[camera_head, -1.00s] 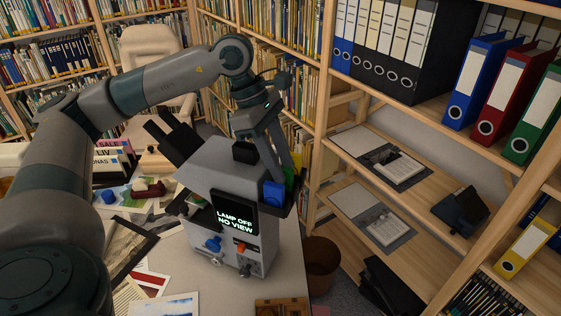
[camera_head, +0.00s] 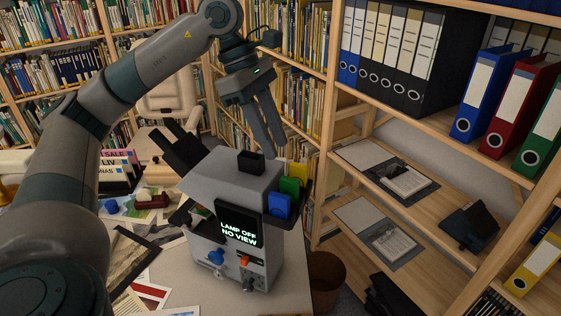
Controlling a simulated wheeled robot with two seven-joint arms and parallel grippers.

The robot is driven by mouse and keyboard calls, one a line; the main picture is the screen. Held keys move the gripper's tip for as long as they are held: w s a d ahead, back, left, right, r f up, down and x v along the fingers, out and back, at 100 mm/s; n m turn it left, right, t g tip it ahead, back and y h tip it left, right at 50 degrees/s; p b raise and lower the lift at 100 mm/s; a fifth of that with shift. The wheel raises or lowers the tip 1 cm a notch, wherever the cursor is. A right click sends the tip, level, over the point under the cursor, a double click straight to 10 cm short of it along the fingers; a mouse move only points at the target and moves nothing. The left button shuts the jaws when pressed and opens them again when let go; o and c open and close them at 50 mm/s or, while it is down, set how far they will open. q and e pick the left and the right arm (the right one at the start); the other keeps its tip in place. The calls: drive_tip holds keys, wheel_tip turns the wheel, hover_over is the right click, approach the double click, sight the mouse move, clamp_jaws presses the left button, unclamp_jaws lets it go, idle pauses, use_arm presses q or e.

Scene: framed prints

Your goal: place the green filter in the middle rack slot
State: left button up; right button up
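A grey instrument (camera_head: 215,178) with a screen reading "LAMP OFF NO VIEW" stands on the table. On its right side a dark rack (camera_head: 304,197) holds three upright filters in a row. The blue filter (camera_head: 279,206) is nearest, the green filter (camera_head: 290,187) is in the middle, and the yellow filter (camera_head: 299,172) is farthest. The green filter stands between the other two; its lower edge is hidden. My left gripper (camera_head: 272,142) is above and behind the rack, pointing down, with its fingers apart and nothing between them. My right gripper is not in view.
Prints and papers cover the table (camera_head: 294,278) left of the instrument. A wooden shelf unit (camera_head: 322,200) with binders stands close on the right. A brown bin (camera_head: 327,275) is beside the table. A chair (camera_head: 165,95) stands behind.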

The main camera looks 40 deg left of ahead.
use_arm(q)
drive_tip(key=shift+v, duration=1.9)
